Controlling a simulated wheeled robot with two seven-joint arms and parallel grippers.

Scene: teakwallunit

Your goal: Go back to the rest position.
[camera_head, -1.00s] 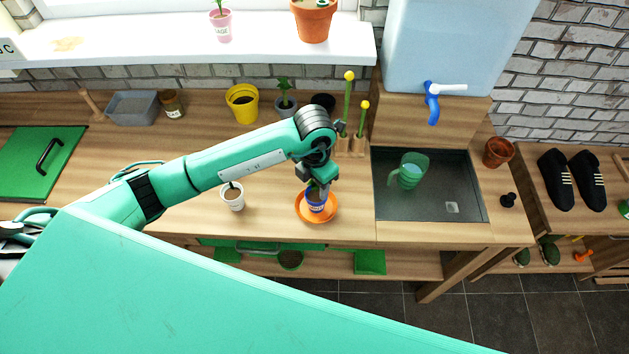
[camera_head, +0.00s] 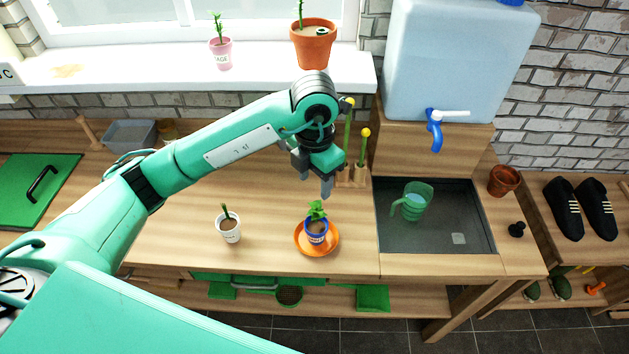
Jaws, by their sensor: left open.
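My left gripper (camera_head: 316,184) is open and empty, raised above the wooden counter (camera_head: 180,235). Its fingers point down. Below it, a small blue pot with a green seedling (camera_head: 316,229) stands upright on an orange saucer (camera_head: 301,246). The gripper is apart from the pot, above and behind it in the picture. A white pot with a green shoot (camera_head: 230,231) stands to the left of the saucer. My right gripper is not in view.
A dark sink (camera_head: 440,236) with a green jug (camera_head: 411,204) lies to the right. Yellow-tipped tools (camera_head: 363,147) stand in a wooden holder close right of the gripper. A water tank (camera_head: 455,62) and windowsill (camera_head: 170,72) rise behind. The front left counter is clear.

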